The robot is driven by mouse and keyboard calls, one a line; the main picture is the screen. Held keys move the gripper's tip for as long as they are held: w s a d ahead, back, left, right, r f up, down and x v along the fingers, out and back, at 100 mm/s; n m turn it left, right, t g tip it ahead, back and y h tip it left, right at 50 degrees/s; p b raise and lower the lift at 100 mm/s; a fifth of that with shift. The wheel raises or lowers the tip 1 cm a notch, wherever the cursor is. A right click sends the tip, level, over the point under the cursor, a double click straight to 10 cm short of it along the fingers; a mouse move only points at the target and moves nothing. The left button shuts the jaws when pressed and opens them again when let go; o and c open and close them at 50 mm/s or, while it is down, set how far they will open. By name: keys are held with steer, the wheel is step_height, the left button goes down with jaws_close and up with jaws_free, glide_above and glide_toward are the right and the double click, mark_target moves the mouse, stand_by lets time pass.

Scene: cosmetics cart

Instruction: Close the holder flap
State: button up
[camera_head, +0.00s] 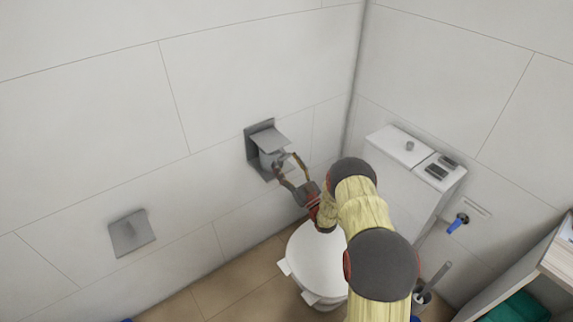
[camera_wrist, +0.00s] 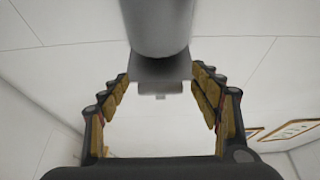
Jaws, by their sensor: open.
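The grey holder (camera_head: 253,147) is fixed to the tiled wall in the middle of the head view. Its flap (camera_head: 268,138) sticks out from the wall over a grey cylindrical part (camera_head: 267,160), so it looks raised. My gripper (camera_head: 286,161) is open, with its fingers just in front of and below the flap. In the wrist view, my open fingers (camera_wrist: 160,76) stand to either side of a grey plate-like part (camera_wrist: 148,68), with a grey cylinder (camera_wrist: 157,25) above it in the picture. I cannot tell whether the fingers touch the holder.
A white toilet (camera_head: 318,257) with its tank (camera_head: 400,165) stands to the right, below and behind my arm. A grey square plate (camera_head: 131,233) is on the wall at lower left. A wooden shelf (camera_head: 556,262) is at the right edge. The wall around the holder is clear.

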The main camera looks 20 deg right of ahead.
steer(key=v, duration=1.2)
